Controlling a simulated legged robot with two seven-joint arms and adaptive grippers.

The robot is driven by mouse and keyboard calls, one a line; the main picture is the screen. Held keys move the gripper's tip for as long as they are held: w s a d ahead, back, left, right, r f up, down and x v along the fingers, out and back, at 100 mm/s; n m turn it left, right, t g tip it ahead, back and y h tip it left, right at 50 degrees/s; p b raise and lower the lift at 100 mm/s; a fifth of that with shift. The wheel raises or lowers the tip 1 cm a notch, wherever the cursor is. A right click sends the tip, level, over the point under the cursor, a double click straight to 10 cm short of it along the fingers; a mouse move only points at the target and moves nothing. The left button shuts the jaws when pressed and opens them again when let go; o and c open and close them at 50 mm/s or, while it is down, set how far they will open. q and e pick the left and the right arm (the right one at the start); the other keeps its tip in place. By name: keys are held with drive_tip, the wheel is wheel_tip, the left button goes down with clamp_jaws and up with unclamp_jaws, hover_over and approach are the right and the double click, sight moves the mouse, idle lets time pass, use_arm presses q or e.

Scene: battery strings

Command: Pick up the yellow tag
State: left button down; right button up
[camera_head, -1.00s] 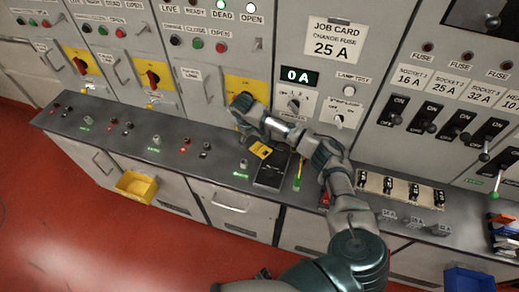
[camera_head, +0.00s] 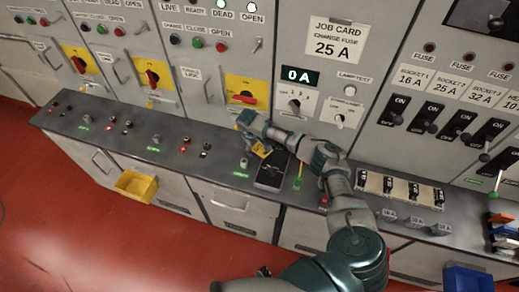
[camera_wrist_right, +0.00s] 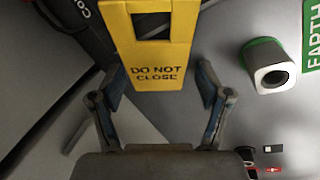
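The yellow tag (camera_head: 261,149) lies on the grey desk next to a black handheld device (camera_head: 271,172). In the right wrist view the tag (camera_wrist_right: 155,52) fills the top middle, with a rectangular hole and the words DO NOT CLOSE. My right gripper (camera_wrist_right: 160,88) is open, with one finger at each side of the tag's lower end; I cannot tell whether they touch it. In the head view my right gripper (camera_head: 246,125) is just above and left of the tag and partly hidden by its wrist.
A green-ringed socket (camera_wrist_right: 270,66) marked EARTH is right of the tag. A green-tipped yellow rod (camera_head: 299,178) lies right of the black device. Behind stands the panel with a red rotary handle (camera_head: 244,98). A yellow bin (camera_head: 136,186) hangs at the desk front.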

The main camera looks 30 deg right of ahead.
sight(258, 148)
drive_tip(key=c, duration=0.5)
drive_tip(key=shift+d+f, duration=0.1)
drive_tip(key=shift+d, duration=0.15)
drive_tip(key=shift+c, duration=0.7)
drive_tip(key=shift+r, duration=0.45)
drive_tip(key=v, duration=0.2)
drive_tip(key=shift+s+a+r, duration=0.15)
drive_tip(key=shift+a+r, duration=0.1)
drive_tip(key=shift+r, duration=0.1)
drive_tip(key=s+a, duration=0.2)
drive_tip(key=a, duration=0.2)
drive_tip(key=s+a+r, duration=0.1)
drive_tip(key=s+a, duration=0.2)
drive_tip(key=a, duration=0.1)
drive_tip(key=s+a, duration=0.3)
drive_tip(key=a, duration=0.1)
drive_tip(key=shift+s+a+r+b, duration=0.15)
drive_tip(key=shift+a+r+b, duration=0.1)
drive_tip(key=shift+a+b, duration=0.1)
